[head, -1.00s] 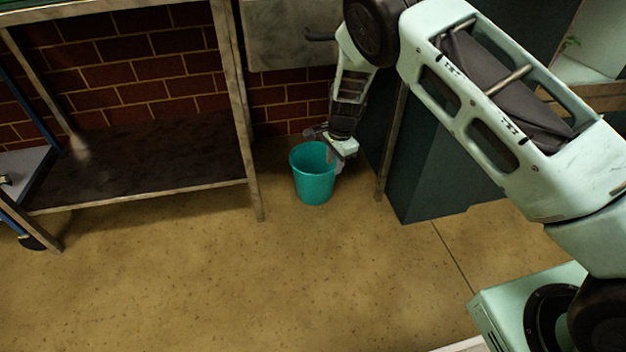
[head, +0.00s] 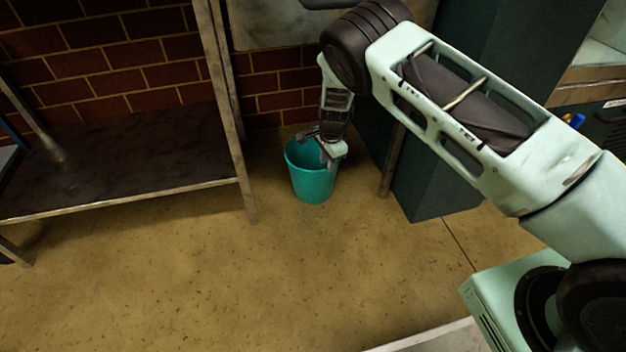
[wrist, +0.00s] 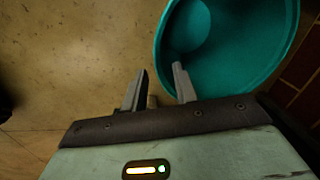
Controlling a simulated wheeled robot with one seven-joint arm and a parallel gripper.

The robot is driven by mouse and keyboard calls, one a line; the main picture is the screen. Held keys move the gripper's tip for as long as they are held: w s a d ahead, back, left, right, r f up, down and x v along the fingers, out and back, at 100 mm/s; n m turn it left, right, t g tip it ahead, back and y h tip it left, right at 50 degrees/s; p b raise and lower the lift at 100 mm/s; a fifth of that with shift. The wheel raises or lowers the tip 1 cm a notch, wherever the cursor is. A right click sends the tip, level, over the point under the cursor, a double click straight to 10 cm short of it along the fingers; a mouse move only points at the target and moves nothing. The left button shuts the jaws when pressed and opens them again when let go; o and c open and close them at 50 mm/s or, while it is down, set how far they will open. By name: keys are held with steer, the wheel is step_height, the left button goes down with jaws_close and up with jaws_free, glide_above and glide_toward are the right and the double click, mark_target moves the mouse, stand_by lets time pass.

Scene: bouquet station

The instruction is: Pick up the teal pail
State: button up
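The teal pail (head: 313,183) stands upright on the floor, between a metal shelf's leg and a dark cabinet. My gripper (head: 328,158) is at the pail's rim, on its right side in the head view. In the wrist view the pail (wrist: 262,88) fills the upper right, with its inside showing. There my gripper (wrist: 158,86) is open. One finger overlaps the pail's opening and the other is outside over the floor, with the near rim between them. I cannot tell whether either finger touches the pail.
A metal shelf (head: 130,200) stands left of the pail, against a brick wall (head: 130,62). A dark green cabinet (head: 432,180) stands close on the right, with a thin metal leg (head: 392,160) beside it. The floor (head: 230,285) in front is clear.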

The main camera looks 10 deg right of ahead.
mark_target(325, 181)
steer(key=f+b, duration=0.2)
steer(key=f, duration=0.1)
steer(key=f+b, duration=0.1)
steer(key=f, duration=0.1)
steer(key=w+f+b, duration=0.1)
steer(key=f+b, duration=0.1)
steer(key=f, duration=0.1)
steer(key=shift+f+b, duration=0.35)
steer(key=shift+r, duration=0.1)
steer(key=shift+c, duration=0.3)
jaws_close()
stand_by(0.8)
